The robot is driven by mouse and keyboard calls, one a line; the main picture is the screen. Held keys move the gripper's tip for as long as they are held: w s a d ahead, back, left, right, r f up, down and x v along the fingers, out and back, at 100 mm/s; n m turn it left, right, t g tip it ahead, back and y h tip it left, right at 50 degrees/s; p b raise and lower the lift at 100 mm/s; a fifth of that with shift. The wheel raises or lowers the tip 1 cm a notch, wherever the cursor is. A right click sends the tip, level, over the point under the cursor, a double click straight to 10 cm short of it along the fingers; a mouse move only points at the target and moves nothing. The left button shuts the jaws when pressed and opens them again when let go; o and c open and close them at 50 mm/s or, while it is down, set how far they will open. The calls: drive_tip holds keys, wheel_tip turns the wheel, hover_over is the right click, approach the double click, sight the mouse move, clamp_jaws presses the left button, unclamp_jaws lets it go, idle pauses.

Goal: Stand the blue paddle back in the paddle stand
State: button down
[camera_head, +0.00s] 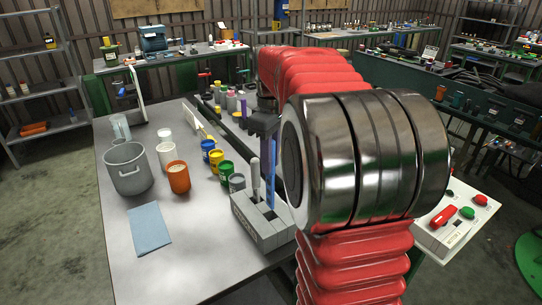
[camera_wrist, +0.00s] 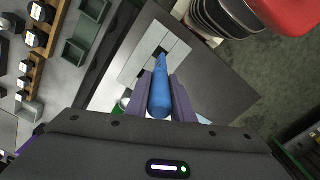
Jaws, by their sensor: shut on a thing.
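The blue paddle (camera_head: 270,172) is upright in the head view, held by my gripper (camera_head: 264,122) above the paddle stand. In the wrist view the blue paddle (camera_wrist: 160,92) sits between the two jaws of my gripper (camera_wrist: 160,98), which is shut on it. The paddle stand (camera_head: 262,236) is a grey slotted block near the table's edge; it also shows in the wrist view (camera_wrist: 139,66). The paddle's lower end is at a dark slot in the stand's top; I cannot tell whether it is inside. A grey-handled tool (camera_head: 255,178) stands in the stand, left of the blue paddle.
An orange cup (camera_head: 178,178), a metal pot (camera_head: 128,170) and a blue cloth (camera_head: 149,228) are further left. The front of the table is clear.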

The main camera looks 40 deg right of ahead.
sight(270, 189)
drive_tip(key=shift+f, duration=5.2)
drive_tip(key=c, duration=1.5)
unclamp_jaws()
drive_tip(key=shift+o, duration=0.2)
drive_tip(key=shift+r, duration=0.1)
wheel_tip(270, 189, up, 14)
drive_tip(key=shift+s+f, duration=0.1)
drive_tip(key=shift+f, duration=0.15)
